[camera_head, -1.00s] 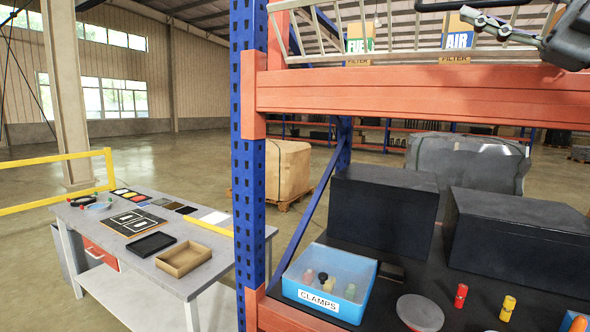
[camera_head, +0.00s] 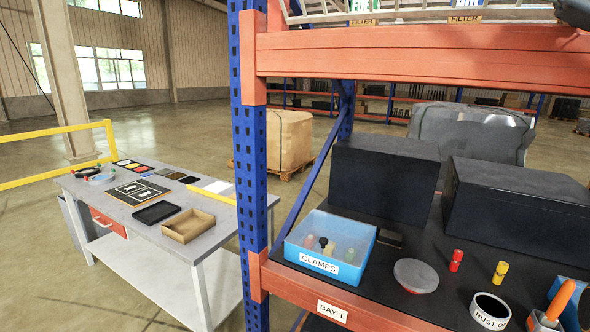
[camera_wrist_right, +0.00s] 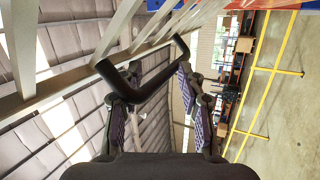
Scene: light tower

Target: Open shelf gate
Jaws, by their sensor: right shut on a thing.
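The shelf gate is a pale metal lattice; its lower rail (camera_head: 420,15) shows along the top edge of the head view, above the orange beam. In the right wrist view its slanted bars (camera_wrist_right: 120,28) run up to the upper right. A black bar handle (camera_wrist_right: 150,88) stands off the gate. My right gripper (camera_wrist_right: 152,76) is shut on this handle, with a finger on each side. In the head view only a dark bit of my right arm (camera_head: 575,12) shows at the top right corner. My left gripper is not in view.
An orange beam (camera_head: 420,52) and blue upright (camera_head: 252,150) frame the shelf. Below are a blue clamps bin (camera_head: 325,262), black boxes (camera_head: 385,185), a grey dish (camera_head: 416,275) and a cup (camera_head: 490,311). A grey table (camera_head: 105,205) stands left. Open floor lies behind.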

